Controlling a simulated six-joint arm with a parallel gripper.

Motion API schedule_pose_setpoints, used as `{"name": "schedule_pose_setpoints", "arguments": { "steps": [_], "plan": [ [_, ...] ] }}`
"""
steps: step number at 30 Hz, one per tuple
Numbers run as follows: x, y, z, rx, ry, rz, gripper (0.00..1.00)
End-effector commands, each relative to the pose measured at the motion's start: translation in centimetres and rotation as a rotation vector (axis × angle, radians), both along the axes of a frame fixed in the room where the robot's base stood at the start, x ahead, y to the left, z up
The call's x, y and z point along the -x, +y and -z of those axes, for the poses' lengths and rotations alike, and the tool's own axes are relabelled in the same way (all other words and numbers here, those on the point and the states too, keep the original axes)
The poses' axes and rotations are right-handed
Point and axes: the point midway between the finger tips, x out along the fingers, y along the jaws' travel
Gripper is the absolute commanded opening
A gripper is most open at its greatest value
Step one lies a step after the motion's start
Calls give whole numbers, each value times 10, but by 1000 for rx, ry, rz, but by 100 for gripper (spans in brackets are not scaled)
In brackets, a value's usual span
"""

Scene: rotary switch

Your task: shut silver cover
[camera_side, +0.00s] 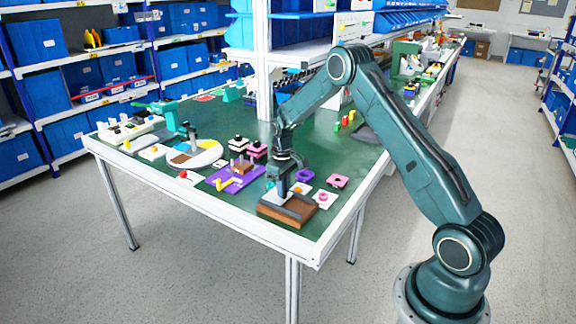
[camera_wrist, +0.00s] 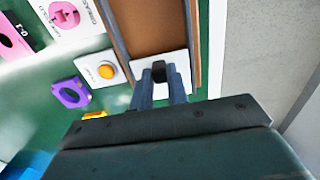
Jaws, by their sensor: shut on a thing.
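A brown wooden box (camera_side: 287,214) stands near the front corner of the green table. The wrist view shows its brown inner surface (camera_wrist: 150,28) between wooden side rails. The silver cover (camera_wrist: 179,63) is a pale plate lying between the rails, at the near end in the wrist view. A small black knob (camera_wrist: 158,70) stands up from the cover. My gripper (camera_wrist: 158,84) is shut on the black knob, with one finger on each side. In the side view my gripper (camera_side: 282,193) points down over the box and hides part of its top. The brown surface beyond the cover is bare.
Beside the box are an orange button on a white plate (camera_wrist: 106,71), a purple ring (camera_wrist: 70,92) and a pink piece on a white plate (camera_wrist: 65,14). A purple board (camera_side: 229,180) lies left of the box. The table edge is close to the box.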

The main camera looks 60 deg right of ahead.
Motion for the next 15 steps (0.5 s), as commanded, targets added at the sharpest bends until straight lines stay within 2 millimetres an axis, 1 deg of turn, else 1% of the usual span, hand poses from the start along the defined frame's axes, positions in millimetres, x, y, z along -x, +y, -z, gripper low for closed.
{"name": "schedule_pose_setpoints", "arguments": {
  "steps": [1, 8, 9, 12, 15],
  "plan": [
    [-4, 0, -1, 4, -11, -1, 0],
    [-6, 0, -1, 5, -17, -3, 0],
    [-6, 0, -1, 5, -18, -4, 20],
    [-6, 0, -1, 5, -16, -3, 38],
    [-5, 0, -1, 4, -14, -3, 38]
  ]
}}
